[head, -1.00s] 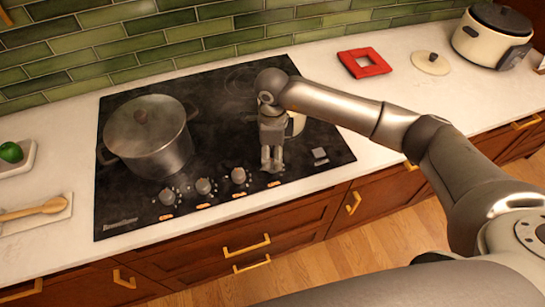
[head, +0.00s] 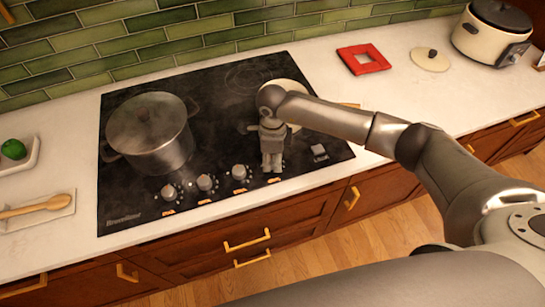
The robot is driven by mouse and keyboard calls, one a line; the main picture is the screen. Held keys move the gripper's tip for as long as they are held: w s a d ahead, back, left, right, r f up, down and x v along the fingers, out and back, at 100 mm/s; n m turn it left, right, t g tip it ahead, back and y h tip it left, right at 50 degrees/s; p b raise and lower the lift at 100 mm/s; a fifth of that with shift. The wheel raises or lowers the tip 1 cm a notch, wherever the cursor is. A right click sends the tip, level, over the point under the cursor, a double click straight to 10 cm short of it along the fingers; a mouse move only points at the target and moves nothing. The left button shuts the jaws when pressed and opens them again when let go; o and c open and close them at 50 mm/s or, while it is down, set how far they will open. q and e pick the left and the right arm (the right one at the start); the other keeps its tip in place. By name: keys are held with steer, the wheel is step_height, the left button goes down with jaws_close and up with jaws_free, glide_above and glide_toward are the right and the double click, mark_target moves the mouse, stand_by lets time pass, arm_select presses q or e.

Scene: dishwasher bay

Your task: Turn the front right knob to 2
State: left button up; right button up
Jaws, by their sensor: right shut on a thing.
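The black cooktop (head: 225,125) has a row of grey knobs along its front edge: a left knob (head: 168,191), a second knob (head: 205,182) and a third knob (head: 239,172). My right gripper (head: 272,168) points down at the right end of this row, above an orange label (head: 273,180). It is shut on the front right knob, which its fingers hide. The knob's pointer and marks cannot be read. My left gripper is not in view.
A lidded steel pot (head: 150,135) stands on the left of the cooktop. A cream round pan (head: 290,90) is partly hidden behind my right wrist. A red square trivet (head: 364,59), a loose lid (head: 430,60) and a cooker (head: 492,35) are on the right counter.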

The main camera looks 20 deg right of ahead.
steer(key=shift+f+m+b, duration=0.1)
steer(key=shift+m+b, duration=0.9)
steer(key=shift+m, duration=0.1)
steer(key=m+b, duration=0.2)
steer(key=m, duration=0.1)
steer(key=shift+m, duration=0.3)
steer(key=m+b, duration=0.2)
steer(key=m, duration=0.1)
steer(key=shift+m+b, duration=0.6)
steer(key=shift+m, duration=1)
steer(key=o, duration=1)
steer(key=shift+o, duration=0.2)
